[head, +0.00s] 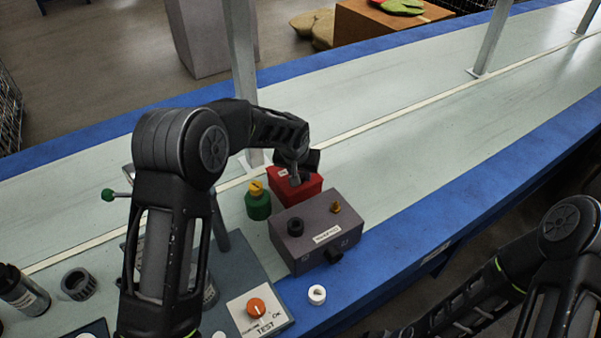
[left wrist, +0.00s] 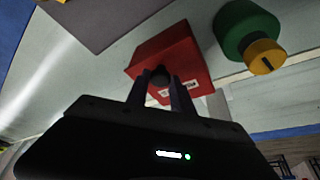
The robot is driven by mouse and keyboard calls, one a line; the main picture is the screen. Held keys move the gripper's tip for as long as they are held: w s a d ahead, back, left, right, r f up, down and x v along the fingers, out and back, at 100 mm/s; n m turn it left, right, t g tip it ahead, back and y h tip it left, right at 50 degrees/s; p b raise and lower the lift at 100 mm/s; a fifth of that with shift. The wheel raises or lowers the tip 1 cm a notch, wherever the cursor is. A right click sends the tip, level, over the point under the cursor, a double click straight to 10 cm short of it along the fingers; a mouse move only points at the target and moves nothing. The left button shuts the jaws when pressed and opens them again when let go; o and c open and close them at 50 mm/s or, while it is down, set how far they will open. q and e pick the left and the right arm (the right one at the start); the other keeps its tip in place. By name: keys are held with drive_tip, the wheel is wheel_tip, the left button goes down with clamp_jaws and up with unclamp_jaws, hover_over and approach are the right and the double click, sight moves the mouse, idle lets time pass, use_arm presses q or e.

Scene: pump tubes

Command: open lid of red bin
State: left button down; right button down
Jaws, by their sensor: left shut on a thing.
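The red bin (head: 302,190) stands on the pale table, behind the grey box. It also shows in the left wrist view (left wrist: 172,48), with a small white label on its side. My left gripper (head: 295,178) is over the bin's top. In the left wrist view its two fingers (left wrist: 160,84) are shut on a dark round knob (left wrist: 160,74) at the red bin's lid. I cannot tell whether the lid is raised, as the gripper covers part of it. My right gripper is out of view; only part of the right arm shows at the lower right.
A green jar with yellow top (head: 258,202) stands close left of the bin. The grey box (head: 318,230) with knobs is just in front. A white ring (head: 317,294) and a test panel with an orange knob (head: 256,308) lie nearer. The table's right side is clear.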

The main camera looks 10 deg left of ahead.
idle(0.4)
use_arm(q)
drive_tip(key=r+p, duration=0.1)
drive_tip(key=a+r+g+h+p, duration=0.1)
drive_tip(key=p, duration=0.1)
drive_tip(key=shift+w+r, duration=0.1)
drive_tip(key=shift+w, duration=0.25)
drive_tip(key=shift+w+a+r+n+g+h+p, duration=0.35)
drive_tip(key=shift+r+g+h+p, duration=0.2)
drive_tip(key=shift+p, duration=0.25)
drive_tip(key=shift+w+a+r+g+h+p, duration=0.5)
drive_tip(key=shift+w+r+g+h+p, duration=0.2)
drive_tip(key=shift+g+h, duration=0.2)
drive_tip(key=shift+s, duration=0.1)
